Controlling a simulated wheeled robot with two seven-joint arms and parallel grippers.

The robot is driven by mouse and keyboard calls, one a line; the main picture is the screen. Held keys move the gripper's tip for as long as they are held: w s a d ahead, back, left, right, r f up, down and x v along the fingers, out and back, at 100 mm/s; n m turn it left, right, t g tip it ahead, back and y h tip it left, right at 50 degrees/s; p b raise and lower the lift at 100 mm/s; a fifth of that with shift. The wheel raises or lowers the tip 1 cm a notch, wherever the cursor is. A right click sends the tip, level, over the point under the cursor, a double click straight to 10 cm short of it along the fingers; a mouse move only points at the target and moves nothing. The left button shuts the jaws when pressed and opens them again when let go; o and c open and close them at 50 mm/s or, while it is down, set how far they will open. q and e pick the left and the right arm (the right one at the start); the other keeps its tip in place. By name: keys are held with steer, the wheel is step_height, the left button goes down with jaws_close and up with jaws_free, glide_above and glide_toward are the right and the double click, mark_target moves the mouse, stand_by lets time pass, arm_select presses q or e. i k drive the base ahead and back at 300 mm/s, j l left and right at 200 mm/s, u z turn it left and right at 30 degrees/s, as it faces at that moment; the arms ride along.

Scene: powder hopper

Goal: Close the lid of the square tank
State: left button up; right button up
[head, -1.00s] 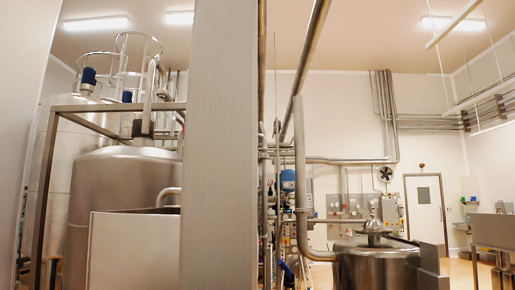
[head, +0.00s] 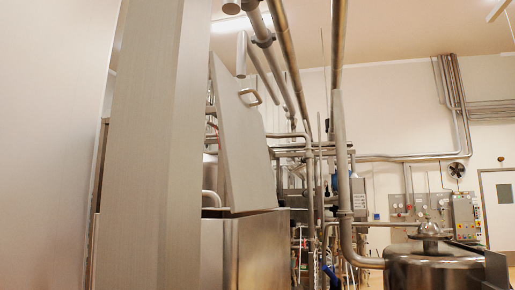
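The square tank (head: 262,250) is a steel box right of the grey upright in the lower middle of the head view. Its lid (head: 243,145) is a flat panel standing open, tilted steeply up from the tank's top. A curved handle (head: 250,97) sits near the top of the lid. The upright hides the tank's left part. Neither of my grippers is in view.
A wide grey upright (head: 150,150) stands close in front, with a pale flat surface (head: 55,150) left of it. Pipes (head: 340,150) run beside the tank. A round steel vessel (head: 430,268) stands at lower right. A white door (head: 500,205) is at the far right.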

mark_target(250, 186)
steer(key=i+l+u, duration=0.1)
steer(key=l, duration=0.25)
steer(key=i+l+u, duration=0.25)
steer(key=l, duration=0.5)
steer(key=i+l+u, duration=0.1)
steer(key=i+l, duration=0.15)
steer(key=l, duration=0.15)
steer(key=i+l+u, duration=0.15)
steer(key=l, duration=0.2)
steer(key=l+u, duration=0.1)
steer(key=l, duration=0.3)
steer(key=i, duration=0.05)
